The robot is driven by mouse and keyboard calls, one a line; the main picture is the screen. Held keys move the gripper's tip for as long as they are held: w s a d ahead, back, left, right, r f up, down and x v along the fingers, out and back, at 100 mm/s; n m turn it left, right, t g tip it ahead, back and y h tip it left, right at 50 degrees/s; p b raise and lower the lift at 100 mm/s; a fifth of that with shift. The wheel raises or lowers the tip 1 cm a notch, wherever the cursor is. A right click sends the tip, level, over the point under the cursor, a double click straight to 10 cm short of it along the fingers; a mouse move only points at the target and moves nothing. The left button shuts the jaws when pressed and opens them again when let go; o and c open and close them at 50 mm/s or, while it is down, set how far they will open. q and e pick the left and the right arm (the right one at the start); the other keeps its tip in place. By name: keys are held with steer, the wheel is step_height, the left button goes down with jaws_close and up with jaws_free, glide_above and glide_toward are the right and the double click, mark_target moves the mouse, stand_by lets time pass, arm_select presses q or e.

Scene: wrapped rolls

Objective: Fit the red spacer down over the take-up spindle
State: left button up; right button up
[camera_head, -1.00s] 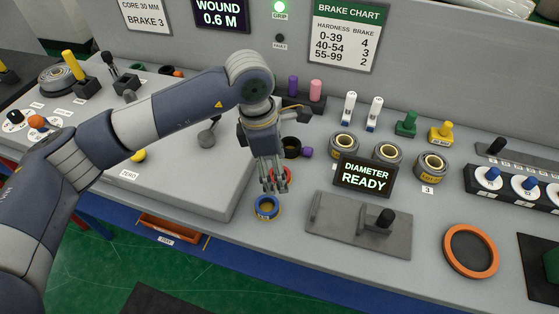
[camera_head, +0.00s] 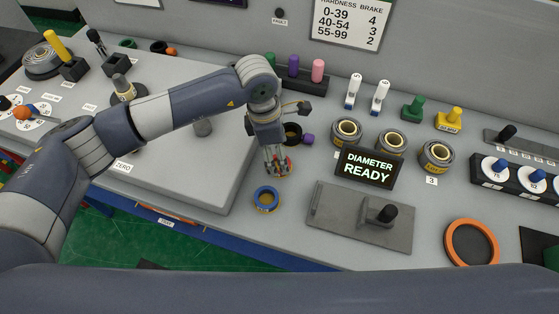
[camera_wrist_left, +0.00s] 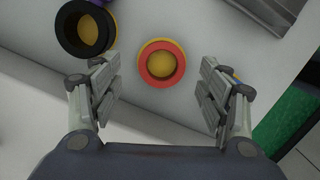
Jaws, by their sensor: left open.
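The red spacer is a small ring with yellow showing through its middle and along its far edge. It lies flat in the left wrist view (camera_wrist_left: 146,72), and the fingers partly hide it in the head view (camera_head: 288,169). My left gripper (camera_head: 275,169) is low over it. In the wrist view the open, empty fingers (camera_wrist_left: 160,95) stand apart on either side, with the ring a little beyond the middle of the gap. A black upright post (camera_head: 387,213) stands on a grey plate; it may be the take-up spindle, but no label is legible. My right gripper is out of view.
A blue ring (camera_head: 266,199) lies just in front of the red spacer. A black ring (camera_head: 292,133) and purple piece are behind. The DIAMETER READY display (camera_head: 366,170) stands to the right. An orange ring (camera_head: 471,242) lies at the front right.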

mark_target(278, 167)
arm_select(q)
steer(key=shift+s+f+p, duration=0.2)
steer(key=shift+f+p, duration=0.2)
steer(key=shift+f, duration=1.35)
steer(key=shift+w, duration=0.1)
steer(key=c, duration=0.8)
steer(key=shift+c, duration=0.8)
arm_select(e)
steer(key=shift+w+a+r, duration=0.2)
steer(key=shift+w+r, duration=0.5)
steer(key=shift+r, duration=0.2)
